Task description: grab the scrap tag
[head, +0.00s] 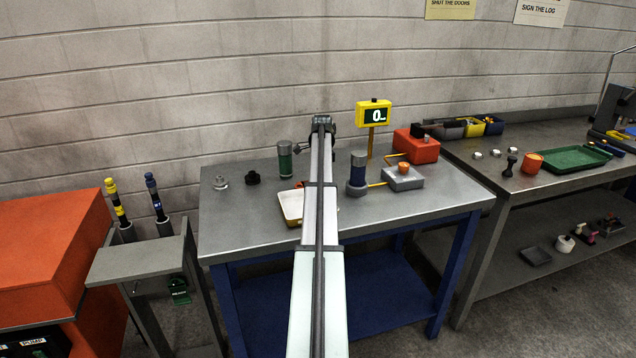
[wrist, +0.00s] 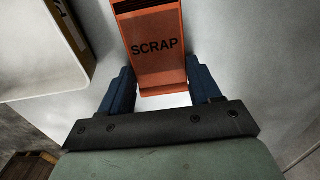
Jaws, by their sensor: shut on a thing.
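The scrap tag (wrist: 157,68) is an orange piece marked SCRAP in black. In the wrist view it stands between the two blue fingers of my gripper (wrist: 160,84), which is shut on it. Its top end has a dark slot and runs out of the picture.
A white tray (head: 291,208) lies left of my arm and shows at the wrist view's upper left (wrist: 35,50). A green cylinder (head: 285,160) stands behind it. A blue cylinder (head: 357,172), a grey box (head: 403,181) and a red box (head: 415,148) stand to the right.

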